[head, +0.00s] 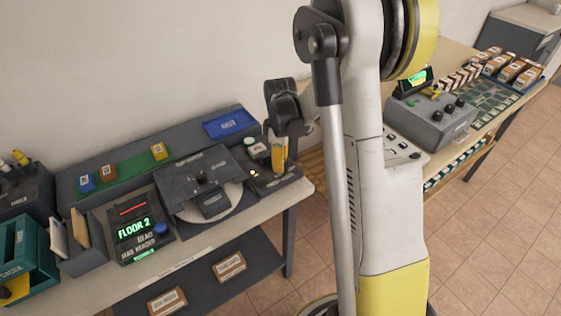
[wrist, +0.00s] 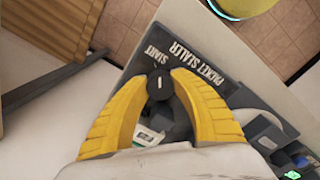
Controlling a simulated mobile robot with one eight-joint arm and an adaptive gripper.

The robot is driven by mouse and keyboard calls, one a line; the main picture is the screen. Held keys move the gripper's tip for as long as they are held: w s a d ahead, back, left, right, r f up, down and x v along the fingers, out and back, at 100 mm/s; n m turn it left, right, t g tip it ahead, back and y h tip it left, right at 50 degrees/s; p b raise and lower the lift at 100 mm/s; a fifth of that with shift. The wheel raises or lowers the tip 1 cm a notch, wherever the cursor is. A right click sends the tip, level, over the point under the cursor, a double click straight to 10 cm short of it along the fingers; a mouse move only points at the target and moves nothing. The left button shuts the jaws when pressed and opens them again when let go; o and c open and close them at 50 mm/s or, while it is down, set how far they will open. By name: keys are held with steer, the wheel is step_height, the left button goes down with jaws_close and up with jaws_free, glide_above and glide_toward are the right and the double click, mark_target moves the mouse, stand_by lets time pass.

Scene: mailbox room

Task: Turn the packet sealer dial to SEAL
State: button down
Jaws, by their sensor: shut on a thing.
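The packet sealer (head: 273,186) is a dark flat unit at the right end of the left table. In the wrist view its panel (wrist: 212,62) reads PACKET SEALER and START. Its black round dial (wrist: 159,84) has a short white mark and sits close to the START lettering. My gripper (wrist: 163,78) has its yellow fingers shut on the dial, one on each side. In the head view my gripper (head: 279,153) points down over the sealer, and the dial is hidden there. I see no SEAL lettering in either view.
A mail reader (head: 137,229) showing FLOOR 2 and a dark machine with a round pale plate (head: 240,205) stand left of the sealer. A blue tray (head: 229,124) lies behind. Another table at right holds a grey control box (head: 435,117). Tiled floor (head: 490,235) is open at right.

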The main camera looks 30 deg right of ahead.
steer(key=m, duration=1.2)
steer(key=shift+a+m, duration=0.1)
steer(key=shift+m, duration=0.2)
stand_by(0.4)
steer(key=c, duration=1)
jaws_free()
step_height(320, 180, up, 12)
steer(key=shift+a, duration=0.1)
steer(key=shift+c, duration=0.2)
